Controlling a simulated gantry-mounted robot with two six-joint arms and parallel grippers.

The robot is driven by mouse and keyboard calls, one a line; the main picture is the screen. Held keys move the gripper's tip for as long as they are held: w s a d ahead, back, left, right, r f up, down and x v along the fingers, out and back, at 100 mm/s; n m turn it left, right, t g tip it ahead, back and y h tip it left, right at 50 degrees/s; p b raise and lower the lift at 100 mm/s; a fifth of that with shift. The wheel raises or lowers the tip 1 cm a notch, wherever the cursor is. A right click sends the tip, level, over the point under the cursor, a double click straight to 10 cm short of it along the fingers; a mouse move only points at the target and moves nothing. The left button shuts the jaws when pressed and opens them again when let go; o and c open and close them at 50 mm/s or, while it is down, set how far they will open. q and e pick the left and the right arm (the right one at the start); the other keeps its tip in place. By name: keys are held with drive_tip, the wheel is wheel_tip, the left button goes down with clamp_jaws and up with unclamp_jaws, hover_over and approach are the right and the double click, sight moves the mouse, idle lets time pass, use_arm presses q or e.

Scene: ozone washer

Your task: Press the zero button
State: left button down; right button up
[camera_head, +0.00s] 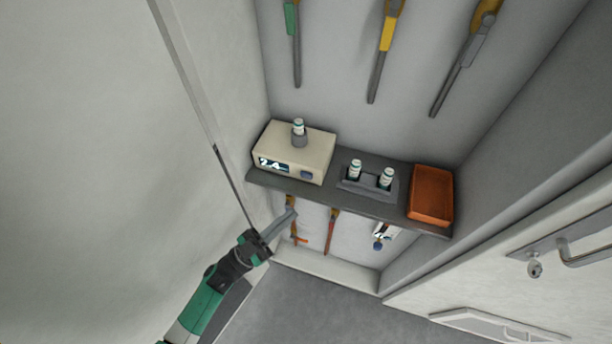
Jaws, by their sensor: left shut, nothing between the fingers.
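A cream box-shaped device (312,149) stands on the left part of a dark shelf. Its front has a lit display (273,164) whose digits look like "2.4". A small vial (298,127) stands in a grey holder on top of the device. My left gripper (289,214) comes in from the lower left. Its fingers are shut and empty, below the shelf's front edge and apart from the button. My right gripper is not in view.
On the shelf (390,209), a grey rack (368,189) with two vials and an orange tray (431,195) stand right of the device. Tools and a small meter (386,233) hang below. More long tools hang above. A door handle (585,253) is at right.

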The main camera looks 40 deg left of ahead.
sight(297, 192)
use_arm(q)
drive_tip(key=shift+w+a+b, duration=0.45)
drive_tip(key=shift+w+a, duration=0.15)
drive_tip(key=shift+w, duration=0.55)
drive_tip(key=shift+w+a+b, duration=0.45)
drive_tip(key=shift+w+a, duration=0.1)
drive_tip(key=shift+w, duration=0.65)
drive_tip(key=shift+w+a+b, duration=0.45)
drive_tip(key=shift+w+a, duration=0.15)
drive_tip(key=shift+w, duration=0.55)
drive_tip(key=shift+w+a, duration=0.2)
drive_tip(key=shift+w, duration=0.2)
drive_tip(key=shift+w+a+b, duration=0.15)
drive_tip(key=shift+w+b, duration=0.15)
drive_tip(key=shift+s+d+r+p, duration=0.15)
drive_tip(key=shift+s+d+p, duration=0.05)
drive_tip(key=shift+s+p, duration=0.15)
drive_tip(key=shift+s+d, duration=0.2)
drive_tip(key=shift+s, duration=0.2)
